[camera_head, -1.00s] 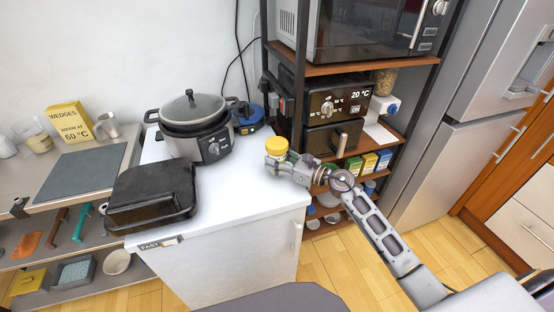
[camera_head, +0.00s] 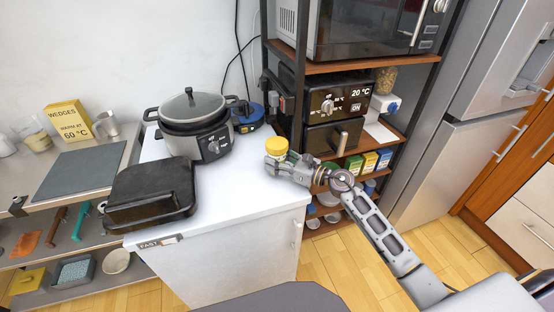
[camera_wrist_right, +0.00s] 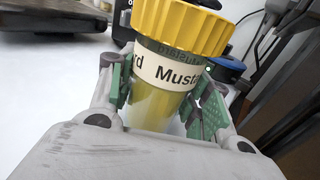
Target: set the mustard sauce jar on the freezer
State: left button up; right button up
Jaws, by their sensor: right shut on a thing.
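The mustard sauce jar (camera_head: 276,146) has a yellow lid and a white label reading "Mustard" in part. My right gripper (camera_head: 279,160) is shut on it, near the right side of the white freezer top (camera_head: 238,199). In the right wrist view the jar (camera_wrist_right: 165,75) stands roughly upright, slightly tilted in the picture, between the green finger pads of the gripper (camera_wrist_right: 163,95). The jar's base is hidden, so I cannot tell whether it touches the freezer top. My left gripper is not in view.
A slow cooker (camera_head: 193,125) and a black grill (camera_head: 150,195) stand on the freezer's back and left. A shelf rack with an oven (camera_head: 338,100) and microwave stands behind the gripper. The front middle of the freezer top is clear.

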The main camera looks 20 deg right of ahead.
jog(key=shift+f, duration=0.15)
jog(key=o, duration=1.4)
jog(key=shift+o, duration=0.2)
jog(key=shift+f, duration=0.1)
jog(key=shift+s, duration=0.1)
jog(key=v, duration=1.2)
grip_shut()
dwell(0.4)
